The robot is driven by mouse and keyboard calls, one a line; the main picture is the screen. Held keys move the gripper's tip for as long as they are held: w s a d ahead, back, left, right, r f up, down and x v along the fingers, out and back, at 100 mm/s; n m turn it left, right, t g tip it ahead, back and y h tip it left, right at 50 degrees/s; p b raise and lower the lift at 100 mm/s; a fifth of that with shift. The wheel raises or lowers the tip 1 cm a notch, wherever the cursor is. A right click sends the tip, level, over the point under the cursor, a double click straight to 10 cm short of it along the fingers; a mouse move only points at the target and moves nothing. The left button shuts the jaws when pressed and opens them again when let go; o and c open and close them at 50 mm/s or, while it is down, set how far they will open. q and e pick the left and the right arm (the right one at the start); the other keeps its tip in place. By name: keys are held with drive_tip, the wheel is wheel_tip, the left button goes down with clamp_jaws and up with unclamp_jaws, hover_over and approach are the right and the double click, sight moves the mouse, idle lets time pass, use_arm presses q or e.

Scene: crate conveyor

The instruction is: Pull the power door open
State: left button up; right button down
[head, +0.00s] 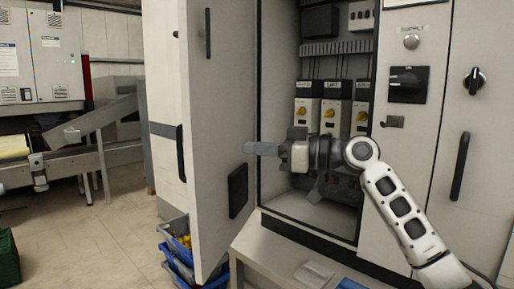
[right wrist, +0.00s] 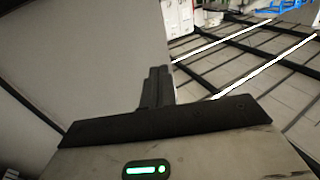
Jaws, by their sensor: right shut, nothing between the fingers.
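A tall pale grey cabinet door (head: 217,120) stands swung out from the open cabinet (head: 310,212) in the head view, its inner side facing right. I take it as the power door; no label on it is readable. It has a dark bar (head: 207,33) high up and a black box (head: 238,190) low down. My right gripper (head: 250,148) is shut and empty, pointing left in front of the opening, close to the door's inner face; I cannot tell whether it touches. Its closed fingers (right wrist: 155,86) show in the right wrist view beside a plain grey surface. My left gripper is out of view.
Inside the cabinet are breakers with yellow knobs (head: 333,112). To the right is a panel with a black switch (head: 408,84) and a door with a black handle (head: 460,166). Blue crates (head: 180,262) sit below the open door.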

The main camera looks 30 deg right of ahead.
sight(196, 144)
drive_tip(key=p+x, duration=0.2)
drive_tip(key=x, duration=0.7)
drive_tip(key=shift+w+a, duration=0.15)
drive_tip(key=shift+a, duration=0.1)
drive_tip(key=shift+w+a+p, duration=0.3)
drive_tip(key=shift+w+a, duration=0.05)
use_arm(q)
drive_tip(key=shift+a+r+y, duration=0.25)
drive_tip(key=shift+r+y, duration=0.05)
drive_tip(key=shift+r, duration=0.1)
